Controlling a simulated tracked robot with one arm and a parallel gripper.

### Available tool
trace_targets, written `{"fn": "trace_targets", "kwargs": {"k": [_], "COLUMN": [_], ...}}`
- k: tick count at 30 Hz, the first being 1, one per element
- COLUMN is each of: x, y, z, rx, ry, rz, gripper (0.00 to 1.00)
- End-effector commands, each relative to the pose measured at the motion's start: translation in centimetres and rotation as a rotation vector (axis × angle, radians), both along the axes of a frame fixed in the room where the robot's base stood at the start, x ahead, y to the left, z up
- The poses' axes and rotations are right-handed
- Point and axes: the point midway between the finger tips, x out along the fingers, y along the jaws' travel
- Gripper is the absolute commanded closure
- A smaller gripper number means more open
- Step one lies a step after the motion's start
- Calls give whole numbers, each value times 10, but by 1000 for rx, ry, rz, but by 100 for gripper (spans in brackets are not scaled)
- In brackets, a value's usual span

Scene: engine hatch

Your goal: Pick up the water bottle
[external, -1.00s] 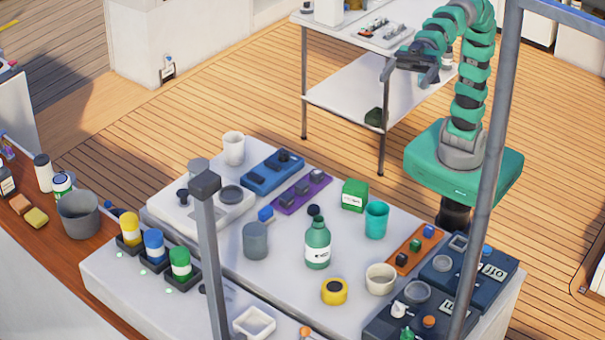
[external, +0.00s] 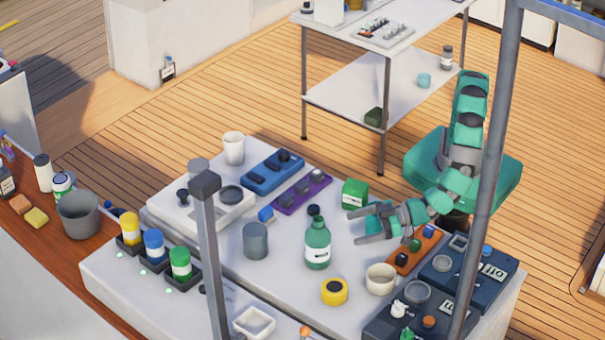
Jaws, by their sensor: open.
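The likely water bottle is a green bottle (external: 317,245) with a dark cap and a white label. It stands upright near the middle of the white hatch top (external: 290,285). My gripper (external: 354,227) is open, its two fingers pointing left toward the bottle from its right side. The fingertips appear a little short of the bottle, with nothing between them. My gripper and arm cover the spot where a teal cup stood.
A green box (external: 355,194) stands just behind my gripper. A cream cup (external: 380,279), a yellow roll (external: 334,291) and a grey cup (external: 255,240) stand around the bottle. A grey post (external: 209,260) rises at the front. An orange panel (external: 412,252) lies under my arm.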

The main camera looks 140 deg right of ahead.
Motion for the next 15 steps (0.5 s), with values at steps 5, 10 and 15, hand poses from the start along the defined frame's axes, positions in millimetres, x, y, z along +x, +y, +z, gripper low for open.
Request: {"fn": "trace_targets", "kwargs": {"k": [5, 10, 15], "x": [-6, 10, 28], "y": [-11, -28, -46], "z": [-14, -17, -23], "rx": [-36, -37, -34], "ry": [24, 20, 22], "rz": [-38, -41, -39], "gripper": [12, 12, 12]}}
